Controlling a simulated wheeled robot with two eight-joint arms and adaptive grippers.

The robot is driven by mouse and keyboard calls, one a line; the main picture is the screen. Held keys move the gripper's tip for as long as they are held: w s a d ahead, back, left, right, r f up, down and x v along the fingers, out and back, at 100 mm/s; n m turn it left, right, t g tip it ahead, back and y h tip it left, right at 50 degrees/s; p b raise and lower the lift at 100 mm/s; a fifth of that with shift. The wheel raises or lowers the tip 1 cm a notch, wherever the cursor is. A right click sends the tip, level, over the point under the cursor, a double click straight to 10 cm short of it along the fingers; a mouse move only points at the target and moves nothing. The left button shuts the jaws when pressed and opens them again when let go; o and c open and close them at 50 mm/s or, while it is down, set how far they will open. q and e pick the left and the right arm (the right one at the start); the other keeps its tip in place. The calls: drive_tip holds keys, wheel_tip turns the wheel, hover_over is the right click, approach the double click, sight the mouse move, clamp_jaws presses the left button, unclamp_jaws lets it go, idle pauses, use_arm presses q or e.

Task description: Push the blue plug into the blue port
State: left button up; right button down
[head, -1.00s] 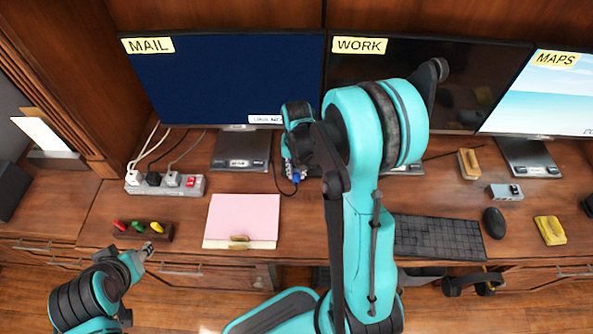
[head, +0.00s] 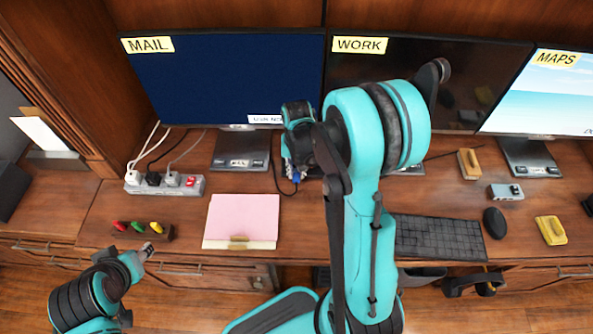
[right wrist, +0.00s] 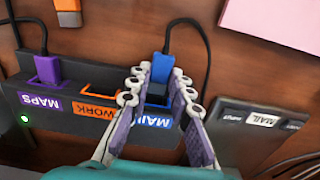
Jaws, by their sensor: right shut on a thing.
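The blue plug (right wrist: 163,66), with a black cable, is between the fingers of my right gripper (right wrist: 161,84), which is shut on it. The plug lines up with the blue port (right wrist: 155,100) marked MAIL on a black hub (right wrist: 85,127). Its front end is at the port's mouth; I cannot tell how deep it sits. The fingers partly hide the port. In the head view my right gripper (head: 291,165) is below the MAIL monitor, with a bit of the blue plug (head: 296,178) showing. My left gripper (head: 147,250) is at the desk's front left, its jaws too small to read.
A purple plug (right wrist: 47,68) is in the hub's MAPS port. An orange plug (right wrist: 68,12) lies apart from the orange WORK port (right wrist: 100,83). A MAIL-marked monitor base (right wrist: 240,130) is right of the hub. A pink folder (head: 242,218) and keyboard (head: 438,238) lie on the desk.

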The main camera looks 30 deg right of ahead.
drive_tip(key=shift+w+d, duration=0.4)
drive_tip(key=shift+w, duration=0.25)
drive_tip(key=shift+w+d, duration=0.35)
drive_tip(key=shift+w, duration=0.25)
drive_tip(key=c, duration=1.3)
unclamp_jaws()
wheel_tip(320, 180, up, 12)
drive_tip(key=shift+s, duration=0.1)
drive_tip(key=s+a+r+n+t, duration=0.3)
drive_tip(key=s+a+n+t, duration=0.3)
drive_tip(key=s+a, duration=0.6)
drive_tip(key=shift+s+r+t, duration=0.3)
drive_tip(key=shift+s+t, duration=0.3)
drive_tip(key=shift+s, duration=0.05)
